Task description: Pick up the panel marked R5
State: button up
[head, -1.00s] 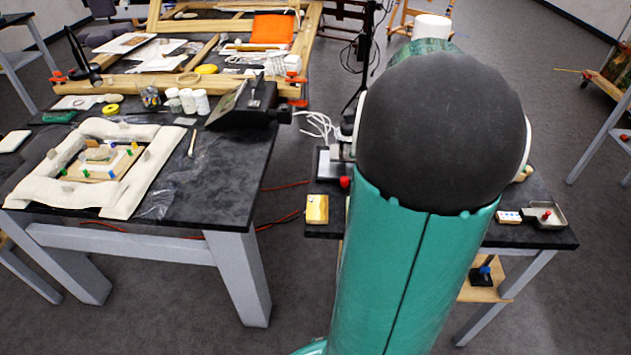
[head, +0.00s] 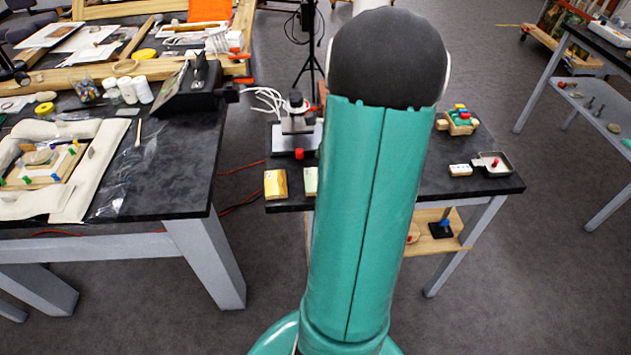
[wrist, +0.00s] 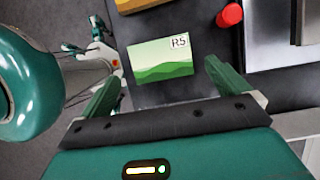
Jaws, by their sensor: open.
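The panel marked R5 (wrist: 160,62) is a small green landscape card with pale sky and a white label in its upper right corner. It lies flat on the dark tabletop near the edge in the wrist view. In the head view a pale green part of it (head: 310,181) shows beside my arm, which covers the rest. My gripper (wrist: 163,70) is open and empty. Its two green fingers stand apart at the panel's lower left and lower right, and the panel shows between and beyond them. I cannot tell the height gap. The gripper is hidden in the head view.
A yellow panel (head: 275,183) lies left of the green one. A red knob (wrist: 229,15) and a grey metal base (wrist: 285,40) are close on the right in the wrist view. A microscope-like device (head: 297,125) stands behind. A larger dark table (head: 170,190) is at left.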

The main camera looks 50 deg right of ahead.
aim_at(315, 180)
jog(key=x, duration=0.4)
jog(key=c, duration=0.9)
jog(key=shift+c, duration=0.2)
jog(key=shift+d+r, duration=0.1)
jog(key=shift+r, duration=0.15)
